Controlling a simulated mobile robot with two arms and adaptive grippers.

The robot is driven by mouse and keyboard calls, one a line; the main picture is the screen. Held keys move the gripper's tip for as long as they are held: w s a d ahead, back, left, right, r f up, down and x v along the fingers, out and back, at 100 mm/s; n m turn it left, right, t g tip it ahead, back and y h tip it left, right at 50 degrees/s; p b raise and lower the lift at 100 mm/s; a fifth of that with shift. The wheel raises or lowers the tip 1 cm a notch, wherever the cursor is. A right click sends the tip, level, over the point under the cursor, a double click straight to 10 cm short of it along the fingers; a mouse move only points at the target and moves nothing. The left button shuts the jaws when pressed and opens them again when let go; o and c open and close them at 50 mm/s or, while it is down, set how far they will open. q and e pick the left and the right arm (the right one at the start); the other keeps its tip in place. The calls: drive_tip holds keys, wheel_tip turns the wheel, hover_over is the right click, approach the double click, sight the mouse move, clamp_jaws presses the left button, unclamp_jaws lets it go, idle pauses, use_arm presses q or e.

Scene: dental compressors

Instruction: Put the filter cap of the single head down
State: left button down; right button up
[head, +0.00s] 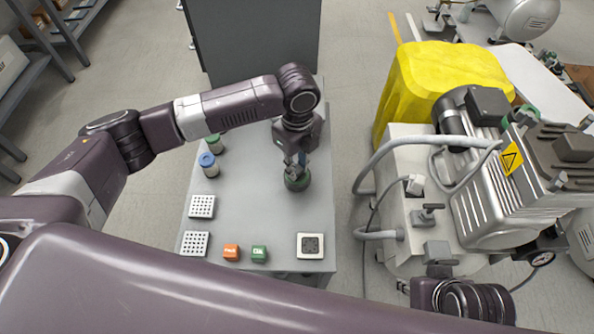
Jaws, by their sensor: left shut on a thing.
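My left gripper (298,160) reaches down over the grey table (265,215) and is shut on a dark green round filter cap (297,182). The cap is at or just above the tabletop, and I cannot tell whether it touches. The gripper covers part of its top. On the right stands a compressor with a silvery ribbed body (485,205) and a yellow warning label. My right arm's dark wrist shows at the lower right, in front of the compressor. The fingers of my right gripper (412,288) are too hidden to read.
The table's middle is clear. A yellow cover (430,75) stands behind the compressor.

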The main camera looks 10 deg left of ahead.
use_arm(q)
drive_tip(key=shift+f, duration=0.9)
drive_tip(key=c, duration=1.8)
unclamp_jaws()
drive_tip(key=shift+f, duration=0.1)
